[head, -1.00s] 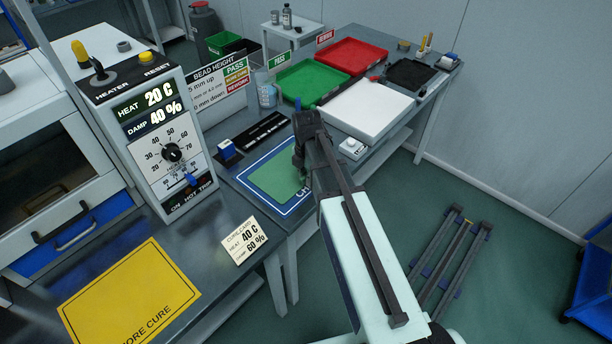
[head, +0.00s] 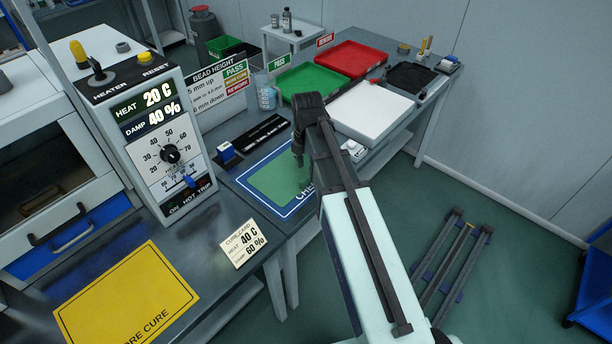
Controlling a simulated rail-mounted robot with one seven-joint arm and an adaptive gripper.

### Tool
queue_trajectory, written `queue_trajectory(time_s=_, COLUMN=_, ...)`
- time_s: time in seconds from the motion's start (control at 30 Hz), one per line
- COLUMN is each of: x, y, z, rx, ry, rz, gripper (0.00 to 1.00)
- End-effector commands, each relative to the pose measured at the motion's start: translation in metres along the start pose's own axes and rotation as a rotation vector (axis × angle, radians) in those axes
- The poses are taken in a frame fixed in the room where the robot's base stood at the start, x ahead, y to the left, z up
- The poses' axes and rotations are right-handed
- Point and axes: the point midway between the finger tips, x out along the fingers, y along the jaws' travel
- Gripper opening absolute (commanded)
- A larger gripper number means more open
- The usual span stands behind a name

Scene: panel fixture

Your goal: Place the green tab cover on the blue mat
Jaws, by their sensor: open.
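The blue mat (head: 243,178) lies flat on the grey bench, with a white outline and white lettering partly hidden behind my arm. A flat green rectangle (head: 268,183) fills its middle. I cannot tell whether this is the green tab cover or part of the mat. No other piece is clearly recognisable as the tab cover. My gripper (head: 302,182) points down over the right part of the mat. It is open, but its fingertips are small and dark, and their height above the green surface is unclear.
A heater box (head: 170,150) with a dial stands left of the mat. A small blue block (head: 226,152) and a black strip (head: 262,133) lie behind it. A cure card (head: 243,243) is in front.

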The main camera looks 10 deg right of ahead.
Motion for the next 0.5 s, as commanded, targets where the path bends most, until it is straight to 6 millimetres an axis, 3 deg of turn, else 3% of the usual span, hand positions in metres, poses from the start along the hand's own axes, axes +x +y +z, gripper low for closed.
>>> queue_trajectory(time_s=0.2, x=-0.034, y=0.001, z=0.001, rx=0.0, ry=-0.002, rz=0.003, gripper=0.41)
queue_trajectory(time_s=0.5, x=-0.058, y=0.0, z=0.0, rx=0.0, ry=0.0, rz=0.0, gripper=0.41)
